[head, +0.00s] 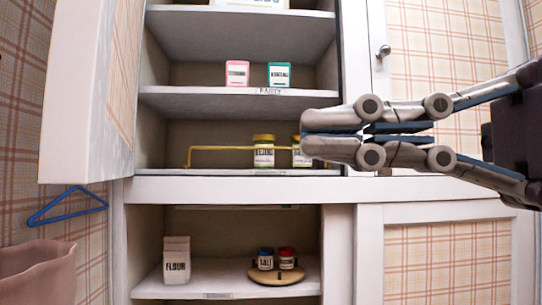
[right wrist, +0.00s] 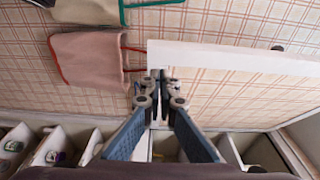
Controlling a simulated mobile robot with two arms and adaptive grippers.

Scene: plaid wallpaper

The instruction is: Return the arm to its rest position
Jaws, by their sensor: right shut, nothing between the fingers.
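My right gripper (head: 306,134) comes in from the right in the head view, in front of the cabinet's right frame. Its fingers are closed together with nothing between them. It hides part of a yellow-lidded jar (head: 298,155) on the middle shelf. In the right wrist view the same gripper (right wrist: 160,75) shows shut, its tips over the edge of the open cabinet door (right wrist: 220,54). My left gripper is not in view.
The open door (head: 85,100) stands at the left. Pink (head: 237,74) and teal (head: 279,76) containers, another yellow-lidded jar (head: 263,152) behind a yellow rail (head: 220,148), a flour box (head: 176,262) and a round tray (head: 277,279) with two jars stand on shelves. A blue hanger (head: 68,206) hangs left.

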